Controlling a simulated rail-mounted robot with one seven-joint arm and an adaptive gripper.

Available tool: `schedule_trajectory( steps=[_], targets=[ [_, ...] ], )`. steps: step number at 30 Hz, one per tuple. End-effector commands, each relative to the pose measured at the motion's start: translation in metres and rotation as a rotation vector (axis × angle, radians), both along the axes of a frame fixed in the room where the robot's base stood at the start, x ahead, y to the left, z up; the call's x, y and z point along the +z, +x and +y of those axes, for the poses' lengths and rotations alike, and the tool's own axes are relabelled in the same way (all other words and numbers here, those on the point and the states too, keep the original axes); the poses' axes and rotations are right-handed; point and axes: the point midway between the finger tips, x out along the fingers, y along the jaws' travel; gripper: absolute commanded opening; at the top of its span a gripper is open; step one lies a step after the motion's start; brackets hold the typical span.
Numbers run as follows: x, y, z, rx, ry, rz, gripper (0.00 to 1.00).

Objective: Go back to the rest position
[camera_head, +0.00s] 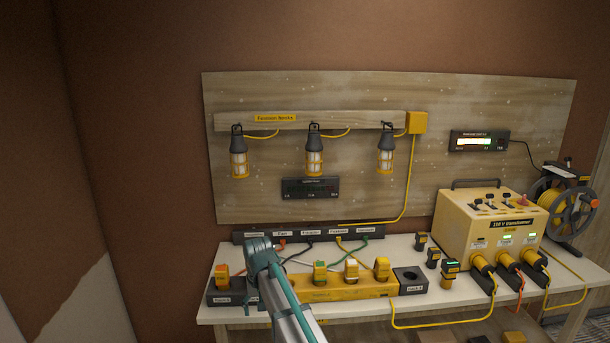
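My arm (284,293) rises from the bottom edge, left of centre, in the head camera view. Its teal and grey joint (261,250) is in front of the left part of the workbench. I cannot make out gripper fingers; the end of the arm seems hidden behind its own links. I cannot see whether anything is held.
The white bench (450,314) carries a yellow power strip (345,289) with plugs, a dark empty holder (410,280), loose plugs (433,258), a yellow transformer (490,226) and a cable reel (568,213). Three lamps (314,158) hang on the board. Cables cross the bench.

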Motion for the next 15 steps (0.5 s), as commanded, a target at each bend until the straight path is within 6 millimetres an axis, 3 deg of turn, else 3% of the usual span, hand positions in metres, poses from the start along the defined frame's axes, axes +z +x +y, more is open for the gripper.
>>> schedule_trajectory(
  steps=[8,15],
  targets=[
    [-0.127,-0.058,-0.069,0.007,-0.032,0.067,0.74],
    [-0.229,-0.129,-0.134,-0.005,-0.059,0.154,0.74]
  ],
)
